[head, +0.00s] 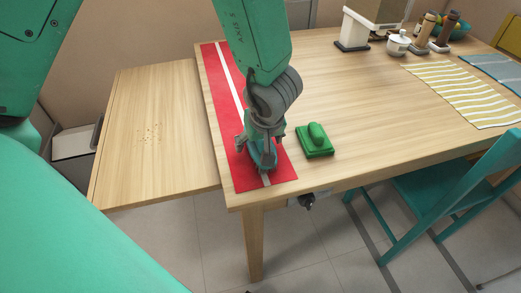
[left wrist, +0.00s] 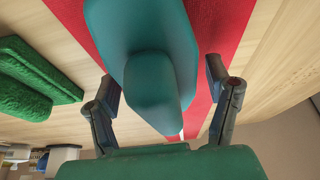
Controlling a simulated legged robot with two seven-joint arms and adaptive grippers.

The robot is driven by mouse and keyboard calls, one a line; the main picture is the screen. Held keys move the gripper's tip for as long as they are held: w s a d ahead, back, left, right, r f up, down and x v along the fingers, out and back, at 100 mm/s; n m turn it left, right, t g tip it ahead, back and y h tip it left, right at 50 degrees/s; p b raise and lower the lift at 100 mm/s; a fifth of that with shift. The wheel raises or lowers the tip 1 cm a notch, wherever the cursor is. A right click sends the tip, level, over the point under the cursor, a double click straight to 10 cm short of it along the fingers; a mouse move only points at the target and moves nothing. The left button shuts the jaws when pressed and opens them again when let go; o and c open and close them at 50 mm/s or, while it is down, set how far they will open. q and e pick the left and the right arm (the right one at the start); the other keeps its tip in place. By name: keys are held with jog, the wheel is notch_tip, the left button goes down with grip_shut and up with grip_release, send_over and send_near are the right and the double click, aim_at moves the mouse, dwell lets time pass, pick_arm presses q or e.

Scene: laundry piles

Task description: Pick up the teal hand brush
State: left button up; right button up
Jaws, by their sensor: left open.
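The teal hand brush (left wrist: 155,85) lies on the red runner with a white stripe (head: 222,95) and fills the middle of the left wrist view. Its raised grip points toward my wrist. My left gripper (head: 259,150) is above it, pointing down near the runner's front end. In the left wrist view its two fingers stand on either side of the brush's grip, open, with gaps visible. In the head view the gripper mostly hides the brush. My right gripper is not in view.
A green brush-like block (head: 315,140) lies close to the right of the gripper; it also shows in the left wrist view (left wrist: 35,80). The table's front edge is near. A teal chair (head: 440,195) stands at right. Striped cloths (head: 462,92) and jars lie farther back.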

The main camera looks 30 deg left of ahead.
pick_arm(q)
jog(key=c, duration=1.3)
notch_tip(320, 180, up, 10)
jog(key=p, duration=0.6)
